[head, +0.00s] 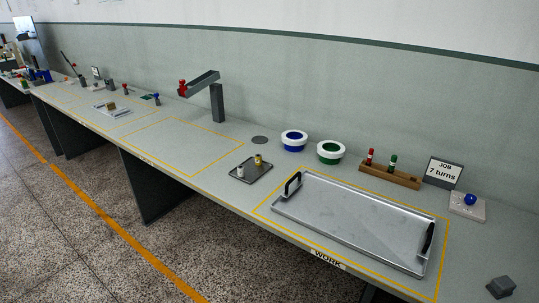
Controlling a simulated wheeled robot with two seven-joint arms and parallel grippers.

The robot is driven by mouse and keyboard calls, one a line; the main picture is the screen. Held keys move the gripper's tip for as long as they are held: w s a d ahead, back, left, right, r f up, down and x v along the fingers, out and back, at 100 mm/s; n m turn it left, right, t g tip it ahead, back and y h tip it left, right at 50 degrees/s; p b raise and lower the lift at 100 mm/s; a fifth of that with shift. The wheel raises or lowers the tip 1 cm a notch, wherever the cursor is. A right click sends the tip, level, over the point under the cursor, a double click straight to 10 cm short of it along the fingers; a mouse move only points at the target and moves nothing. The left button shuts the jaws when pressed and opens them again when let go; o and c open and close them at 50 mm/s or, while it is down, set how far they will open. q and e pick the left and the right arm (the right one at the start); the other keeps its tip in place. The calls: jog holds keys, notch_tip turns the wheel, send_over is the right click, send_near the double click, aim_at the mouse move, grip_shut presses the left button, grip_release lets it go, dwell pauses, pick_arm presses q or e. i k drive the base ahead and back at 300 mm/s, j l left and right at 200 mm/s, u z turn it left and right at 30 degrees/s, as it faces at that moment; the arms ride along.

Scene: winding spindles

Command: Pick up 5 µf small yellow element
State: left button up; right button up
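A small yellow element (258,159) stands on a small dark tray (251,178) near the middle of the bench. A whitish element (240,171) stands on the same tray, to its left and nearer the front edge. Any 5 µf marking is too small to read. Neither of my grippers shows in the head view, so nothing is seen touching the elements.
A large metal tray (345,215) with black handles lies right of the small tray. Behind are blue-white (294,139) and green-white (330,151) spools, a wooden rack (390,176) and a "JOB 7 turns" sign (443,172). The yellow-outlined area (180,147) at left is clear.

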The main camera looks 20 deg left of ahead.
aim_at(258, 159)
jog(key=i+j, duration=0.1)
jog(key=j, duration=0.4)
jog(key=i+j+z, duration=0.1)
jog(key=j, duration=0.4)
jog(key=i+j, duration=0.1)
jog(key=j, duration=0.4)
jog(key=i+j+z, duration=0.15)
jog(key=j, duration=0.35)
jog(key=k+l, duration=0.05)
